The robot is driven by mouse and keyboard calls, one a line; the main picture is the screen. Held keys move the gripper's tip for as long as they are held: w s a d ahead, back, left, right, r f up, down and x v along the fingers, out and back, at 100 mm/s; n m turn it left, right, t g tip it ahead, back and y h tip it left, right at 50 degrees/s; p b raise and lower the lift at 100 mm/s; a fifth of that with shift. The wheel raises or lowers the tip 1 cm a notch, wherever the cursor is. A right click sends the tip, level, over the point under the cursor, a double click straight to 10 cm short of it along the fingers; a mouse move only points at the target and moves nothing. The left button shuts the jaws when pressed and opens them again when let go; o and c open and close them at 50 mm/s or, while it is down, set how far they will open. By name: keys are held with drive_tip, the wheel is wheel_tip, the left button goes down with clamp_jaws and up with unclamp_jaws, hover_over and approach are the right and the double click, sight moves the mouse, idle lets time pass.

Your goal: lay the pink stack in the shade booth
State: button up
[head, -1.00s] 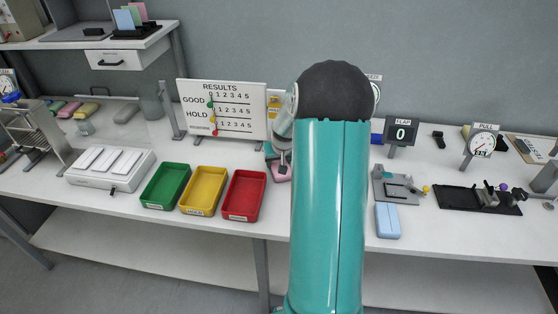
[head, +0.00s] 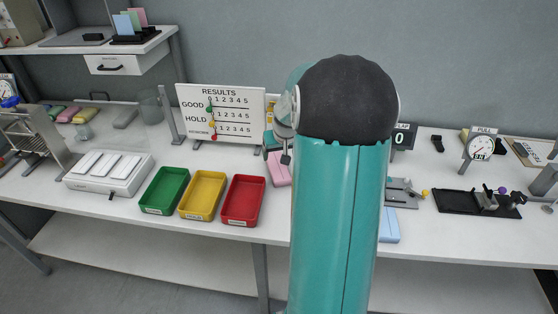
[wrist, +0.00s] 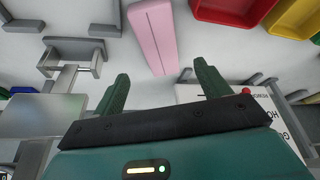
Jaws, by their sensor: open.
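The pink stack (head: 277,168) lies on the white bench just right of the red tray, partly hidden by my arm. In the wrist view the pink stack (wrist: 153,35) is a long block with a seam along it. My gripper (wrist: 160,76) is open and empty, its two green fingers apart. The near end of the stack lies beyond the fingertips, roughly in line with the gap between them.
Green (head: 164,190), yellow (head: 203,194) and red (head: 243,200) trays stand left of the stack. A results board (head: 221,112) stands behind them. Colour cards (head: 129,22) stand on the shelf. A blue block (head: 389,225) and a metal fixture (head: 403,193) are right of my arm.

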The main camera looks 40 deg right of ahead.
drive_tip(key=s+a+r+n, duration=0.2)
drive_tip(key=a+r, duration=0.4)
drive_tip(key=a, duration=0.5)
drive_tip(key=s+a+r+n, duration=0.1)
drive_tip(key=s+a+r, duration=0.2)
drive_tip(key=a+r, duration=0.6)
drive_tip(key=s+a+n+t+y, duration=0.1)
drive_tip(key=s+a+n+y, duration=0.1)
drive_tip(key=s+a, duration=0.9)
drive_tip(key=a, duration=0.4)
drive_tip(key=shift+s+a+n+t, duration=0.25)
drive_tip(key=shift+s+n+t, duration=0.05)
drive_tip(key=shift+s+n, duration=0.1)
drive_tip(key=shift+s+a+f, duration=0.15)
drive_tip(key=shift+s+a, duration=0.1)
drive_tip(key=shift+s, duration=0.1)
drive_tip(key=c, duration=0.4)
drive_tip(key=shift+o, duration=0.2)
drive_tip(key=shift+a, duration=0.15)
